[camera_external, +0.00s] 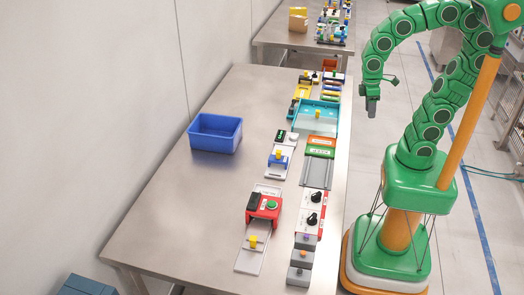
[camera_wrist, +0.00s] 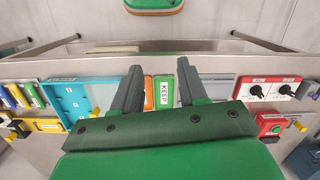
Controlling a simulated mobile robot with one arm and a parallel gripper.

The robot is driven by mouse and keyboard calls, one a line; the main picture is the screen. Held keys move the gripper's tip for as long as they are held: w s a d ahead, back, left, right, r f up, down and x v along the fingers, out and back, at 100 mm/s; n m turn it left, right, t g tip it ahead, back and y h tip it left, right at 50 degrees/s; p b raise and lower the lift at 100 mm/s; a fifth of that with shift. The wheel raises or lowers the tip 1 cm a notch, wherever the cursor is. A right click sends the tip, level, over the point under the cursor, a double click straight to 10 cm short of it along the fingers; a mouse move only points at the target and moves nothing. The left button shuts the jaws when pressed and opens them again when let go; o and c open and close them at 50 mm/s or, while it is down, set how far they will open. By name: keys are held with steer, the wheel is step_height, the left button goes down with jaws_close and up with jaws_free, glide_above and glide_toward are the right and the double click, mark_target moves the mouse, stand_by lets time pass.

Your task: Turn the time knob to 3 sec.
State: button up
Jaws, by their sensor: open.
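Two black knobs sit side by side on a white panel with red label strips; the upper knob (camera_external: 316,197) and lower knob (camera_external: 312,218) are near the table's right edge in the external view. In the wrist view the knobs show at the right, one at the left of the panel (camera_wrist: 257,91) and one at its right (camera_wrist: 284,90). The labels are too small to tell which is the time knob. My gripper (camera_external: 371,105) hangs open and empty beyond the table's right edge, well away from the knobs. Its spread fingers (camera_wrist: 159,68) show in the wrist view.
A red box with a green button (camera_external: 271,205) stands left of the knobs. Grey blocks with small knobs (camera_external: 301,256) lie below them, and a grey railed plate (camera_external: 317,172) above. A teal tray (camera_external: 296,118) is farther up.

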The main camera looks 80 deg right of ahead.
steer(key=w+a+n, duration=0.2)
steer(key=w+a, duration=0.3)
steer(key=w, duration=0.1)
steer(key=n+t, duration=0.2)
steer(key=n, duration=0.3)
glide_above(317, 193)
step_height(317, 193, down, 10)
steer(key=shift+f, duration=0.1)
steer(key=shift+a+f, duration=0.15)
steer(key=shift+f, duration=3.8)
jaws_close()
